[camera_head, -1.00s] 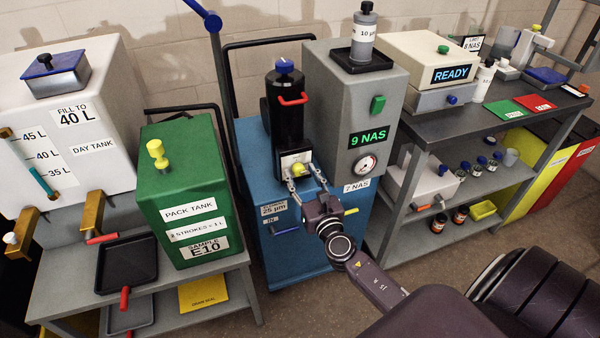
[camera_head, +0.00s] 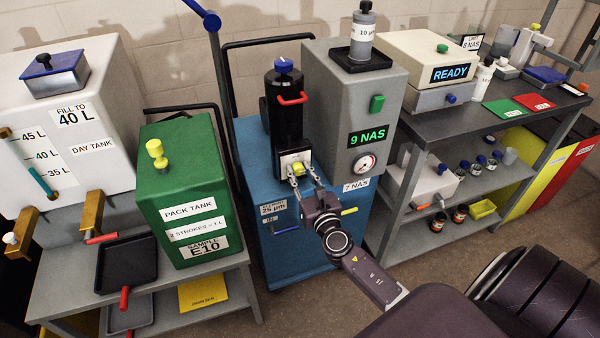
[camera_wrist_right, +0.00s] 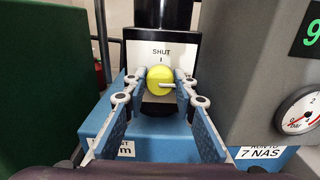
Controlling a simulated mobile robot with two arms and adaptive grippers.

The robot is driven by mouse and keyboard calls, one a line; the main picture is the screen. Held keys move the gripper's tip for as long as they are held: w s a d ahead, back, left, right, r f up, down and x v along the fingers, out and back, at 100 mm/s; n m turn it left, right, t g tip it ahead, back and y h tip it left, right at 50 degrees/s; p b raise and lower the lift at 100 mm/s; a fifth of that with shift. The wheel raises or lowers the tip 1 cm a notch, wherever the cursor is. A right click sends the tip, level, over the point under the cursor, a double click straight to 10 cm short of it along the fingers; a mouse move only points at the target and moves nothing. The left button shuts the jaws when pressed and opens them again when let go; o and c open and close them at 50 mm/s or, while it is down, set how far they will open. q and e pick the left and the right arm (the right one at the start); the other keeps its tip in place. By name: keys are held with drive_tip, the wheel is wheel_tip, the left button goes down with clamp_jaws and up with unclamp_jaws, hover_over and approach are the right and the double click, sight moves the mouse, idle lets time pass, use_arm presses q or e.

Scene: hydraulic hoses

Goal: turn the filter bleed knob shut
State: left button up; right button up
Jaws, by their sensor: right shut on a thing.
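The filter bleed knob (camera_wrist_right: 159,78) is round and yellow. It sits in front of a white plate marked SHUT (camera_wrist_right: 161,51), with a short mark under the word. A pale pointer on the knob points to the right, not up to the mark. In the head view the knob (camera_head: 297,168) is low on the black filter housing (camera_head: 287,125). My right gripper (camera_wrist_right: 160,82) is shut on the knob, one finger at its left and one at its right. It also shows in the head view (camera_head: 302,175). My left gripper is not in view.
The filter stands on a blue cart (camera_head: 290,250). A grey box with a 9 NAS display (camera_head: 368,136) and a gauge (camera_head: 365,163) stands close at its right. The green pack tank (camera_head: 183,190) is at the left. A grey shelf bench (camera_head: 440,230) is further right.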

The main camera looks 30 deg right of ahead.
drive_tip(key=shift+n, duration=0.3)
drive_tip(key=n+p, duration=0.2)
drive_tip(key=n, duration=0.1)
drive_tip(key=shift+r+n, duration=0.15)
drive_tip(key=shift+n, duration=0.25)
drive_tip(key=n+p, duration=0.2)
drive_tip(key=n, duration=0.2)
drive_tip(key=shift+n+p, duration=0.3)
drive_tip(key=n+p, duration=0.3)
drive_tip(key=n, duration=0.2)
drive_tip(key=shift+a+n+p, duration=0.1)
drive_tip(key=shift+n+p, duration=0.7)
drive_tip(key=shift+n, duration=1.1)
